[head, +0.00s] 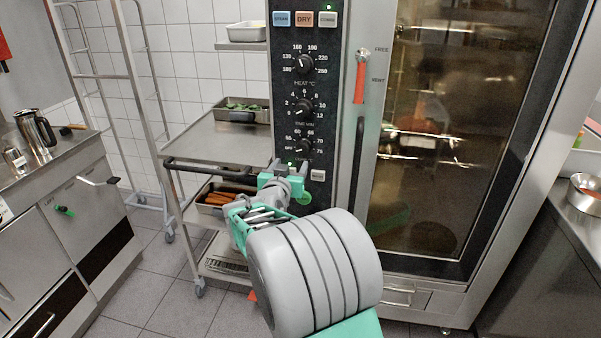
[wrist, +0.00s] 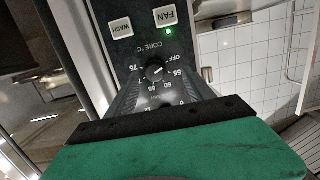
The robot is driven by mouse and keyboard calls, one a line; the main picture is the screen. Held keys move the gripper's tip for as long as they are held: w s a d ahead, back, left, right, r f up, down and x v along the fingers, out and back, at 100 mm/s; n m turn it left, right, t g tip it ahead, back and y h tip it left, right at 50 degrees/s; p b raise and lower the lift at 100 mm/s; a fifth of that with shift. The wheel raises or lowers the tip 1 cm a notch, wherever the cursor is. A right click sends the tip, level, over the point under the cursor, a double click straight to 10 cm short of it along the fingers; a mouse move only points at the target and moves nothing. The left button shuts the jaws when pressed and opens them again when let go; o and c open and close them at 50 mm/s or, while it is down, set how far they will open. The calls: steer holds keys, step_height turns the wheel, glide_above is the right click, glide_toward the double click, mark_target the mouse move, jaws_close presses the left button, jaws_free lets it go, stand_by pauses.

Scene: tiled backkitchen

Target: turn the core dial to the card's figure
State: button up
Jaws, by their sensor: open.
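The core dial (head: 303,146) is the lowest of three black knobs on the oven's dark control panel (head: 340,60). In the wrist view the core dial (wrist: 155,70) appears upside down, ringed by OFF, 55, 60 and higher figures up to 75. Its pale mark seems to lean towards OFF, but it is small. My gripper (head: 284,172) is just below the dial in the head view. In the wrist view my gripper (wrist: 160,88) is open, its dark fingers either side below the dial, with nothing between them. I cannot tell whether they touch it. I cannot make out a card.
The heat dial (head: 303,63) and time dial (head: 303,106) sit above. A red-handled lever (head: 360,80) and the glass oven door (head: 440,130) are to the right. A steel trolley (head: 215,140) with trays stands close on the left. Tiled floor (head: 150,290) is clear further left.

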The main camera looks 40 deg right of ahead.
mark_target(302, 149)
steer(key=shift+t+h, duration=0.3)
steer(key=shift+h, duration=0.3)
steer(key=x, duration=0.3)
steer(key=p+x, duration=0.1)
steer(key=x, duration=0.2)
steer(key=s+x, duration=0.1)
steer(key=x, duration=0.2)
steer(key=shift+w+d+r, duration=0.1)
steer(key=shift+d+r, duration=0.05)
steer(key=shift+d, duration=0.45)
steer(key=shift+c, duration=0.3)
steer(key=shift+a+r, duration=0.1)
jaws_close()
